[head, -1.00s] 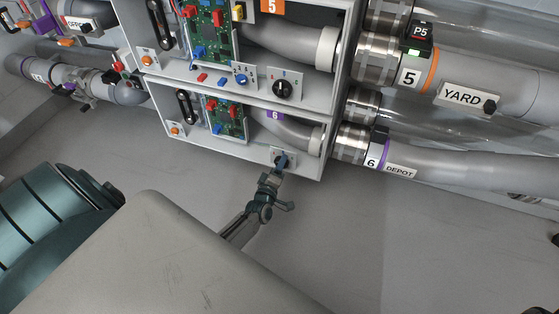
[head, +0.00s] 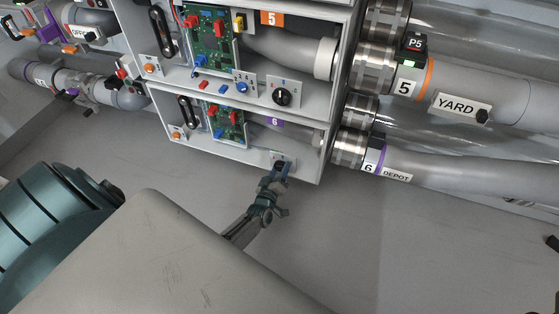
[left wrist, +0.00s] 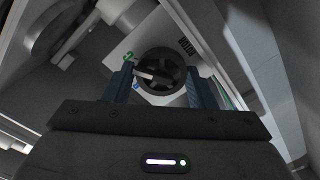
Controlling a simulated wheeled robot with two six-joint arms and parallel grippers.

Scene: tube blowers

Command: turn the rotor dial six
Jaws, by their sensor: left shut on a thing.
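The rotor dial six is a round black knob with a pale pointer (left wrist: 160,72) on a white plate, seen in the left wrist view between my fingers. The plate (head: 291,162) sits at the lower front edge of cabinet six (head: 235,152) in the head view, where my gripper mostly hides the dial. My left gripper (head: 279,168) reaches up to it from below, and it also shows in the left wrist view (left wrist: 161,86). Its two blue-grey fingers are shut on the dial, one on each side. My right gripper is not in view.
Cabinet five with its own black dial (head: 282,94) and blue knob (head: 241,87) is just above. A circuit board (head: 228,124) and an orange button (head: 177,135) are inside cabinet six. The DEPOT pipe (head: 450,170) runs right. The grey floor below is clear.

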